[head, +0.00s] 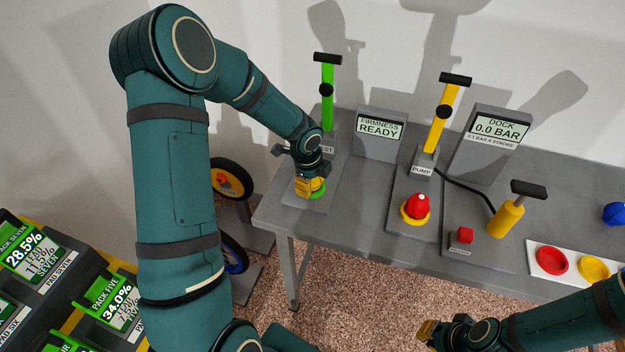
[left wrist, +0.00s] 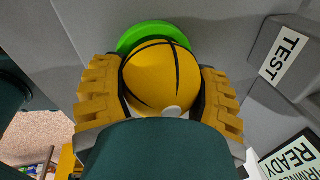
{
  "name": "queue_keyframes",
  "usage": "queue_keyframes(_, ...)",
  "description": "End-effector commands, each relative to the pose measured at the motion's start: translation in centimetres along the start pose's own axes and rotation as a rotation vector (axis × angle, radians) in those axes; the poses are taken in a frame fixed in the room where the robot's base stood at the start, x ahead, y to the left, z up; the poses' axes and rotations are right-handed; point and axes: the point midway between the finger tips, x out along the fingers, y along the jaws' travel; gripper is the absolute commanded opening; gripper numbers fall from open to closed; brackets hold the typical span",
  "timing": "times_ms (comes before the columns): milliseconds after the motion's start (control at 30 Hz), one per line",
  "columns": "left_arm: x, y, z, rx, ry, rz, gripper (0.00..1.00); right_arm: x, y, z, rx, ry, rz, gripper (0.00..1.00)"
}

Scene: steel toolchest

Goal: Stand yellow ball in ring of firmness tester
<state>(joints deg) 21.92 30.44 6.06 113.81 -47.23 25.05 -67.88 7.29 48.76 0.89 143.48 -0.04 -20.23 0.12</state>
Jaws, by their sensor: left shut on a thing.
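The yellow ball (left wrist: 158,76) with dark seams and a pale round patch sits between the yellow fingers of my left gripper (left wrist: 160,92). In the head view the left gripper (head: 310,186) is low over the firmness tester, and the ball (head: 318,184) shows only partly. The tester's green ring (left wrist: 150,33) is right behind the ball in the wrist view. In the head view the ring (head: 317,194) shows just under the ball. I cannot tell whether the ball touches it. My right gripper (head: 428,332) is at the bottom, away from the table; its opening is unclear.
The tester's green lever (head: 328,95) stands behind, beside a display (head: 380,126) reading FIRMNESS READY. A red ball (head: 417,205) sits in a yellow ring by the pump (head: 437,120). A dock display (head: 493,135), yellow cylinder (head: 507,217) and red button (head: 465,235) are further right.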

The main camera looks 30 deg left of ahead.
Motion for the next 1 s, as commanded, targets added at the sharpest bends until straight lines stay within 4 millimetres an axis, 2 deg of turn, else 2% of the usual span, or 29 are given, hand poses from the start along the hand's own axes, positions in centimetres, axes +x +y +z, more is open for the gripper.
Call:
queue_keyframes(167,0.9,0.35,-0.08,0.0,0.003,0.005,0.28,0.47,0.18,-0.03,0.0,0.002,0.0,0.0)
queue_keyframes(200,1.05,0.41,-0.09,0.0,0.003,0.006,0.24,0.55,0.21,-0.04,0.0,0.002,0.0,0.0)
queue_keyframes(233,1.09,0.45,-0.09,0.0,0.003,0.007,0.71,0.54,0.21,-0.05,0.0,0.002,0.0,0.0)
queue_keyframes(300,1.08,0.52,-0.11,0.0,0.004,0.01,0.95,0.49,0.19,-0.05,0.0,0.002,0.0,0.0)
queue_keyframes(867,1.15,0.78,-0.1,-0.003,0.004,0.017,0.97,0.47,0.18,-0.04,0.0,0.002,0.0,0.0)
queue_keyframes(1000,0.6,0.66,-0.08,-0.004,0.004,0.017,0.97,0.06,0.03,-0.03,0.0,0.001,0.0,0.0)
